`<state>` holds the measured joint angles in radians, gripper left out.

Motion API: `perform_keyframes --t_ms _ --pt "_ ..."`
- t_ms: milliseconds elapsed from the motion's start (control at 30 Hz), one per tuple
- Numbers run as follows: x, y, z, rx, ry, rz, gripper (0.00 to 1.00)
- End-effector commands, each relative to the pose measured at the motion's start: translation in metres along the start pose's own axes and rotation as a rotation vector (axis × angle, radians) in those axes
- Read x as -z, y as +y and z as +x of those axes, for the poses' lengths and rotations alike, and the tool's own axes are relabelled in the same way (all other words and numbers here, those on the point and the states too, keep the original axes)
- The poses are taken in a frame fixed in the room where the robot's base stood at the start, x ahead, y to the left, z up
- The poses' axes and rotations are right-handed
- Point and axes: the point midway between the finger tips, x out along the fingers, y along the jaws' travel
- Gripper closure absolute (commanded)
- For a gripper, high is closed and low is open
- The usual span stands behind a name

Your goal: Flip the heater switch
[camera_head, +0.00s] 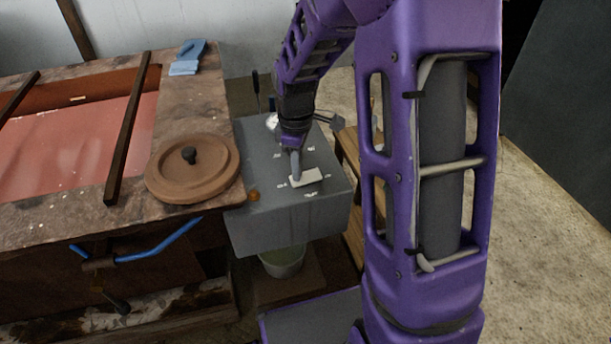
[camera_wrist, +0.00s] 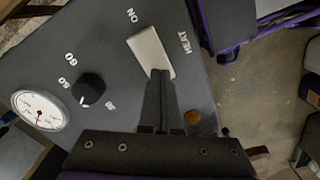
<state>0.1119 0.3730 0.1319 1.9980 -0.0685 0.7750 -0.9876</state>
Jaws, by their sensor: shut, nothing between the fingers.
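The heater switch is a pale rocker plate (camera_wrist: 148,50) on the sloped top of a grey control box (camera_wrist: 60,40), between the printed words "ON" and "HEAT" in the wrist view. In the head view the switch (camera_head: 309,178) lies near the box's right front. My gripper (camera_wrist: 160,76) is shut and empty, pointing down at the box. Its fingertips overlap the near end of the switch in the wrist view. In the head view my gripper (camera_head: 296,178) is at the switch's left end. I cannot tell whether the tips touch it. The fingers hide that end.
A black dial (camera_wrist: 89,88) and a round white gauge (camera_wrist: 40,110) sit left of the switch. A small orange lamp or button (camera_wrist: 192,117) is near the box edge. A round wooden lid (camera_head: 193,170) lies on the bench left; a bucket (camera_head: 283,262) stands below the box.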

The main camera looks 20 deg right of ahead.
Motion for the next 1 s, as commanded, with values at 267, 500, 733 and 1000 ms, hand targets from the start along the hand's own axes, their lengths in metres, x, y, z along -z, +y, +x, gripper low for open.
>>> perform_keyframes --t_ms 267,500,733,1000 --pt "0.000 0.000 -0.013 -0.001 0.000 0.001 1.00" --pt "0.000 0.000 -0.033 -0.001 0.000 0.001 1.00" --pt "0.000 0.000 -0.052 -0.001 0.000 0.001 1.00" --pt "0.000 0.000 -0.071 -0.001 0.001 0.001 1.00"
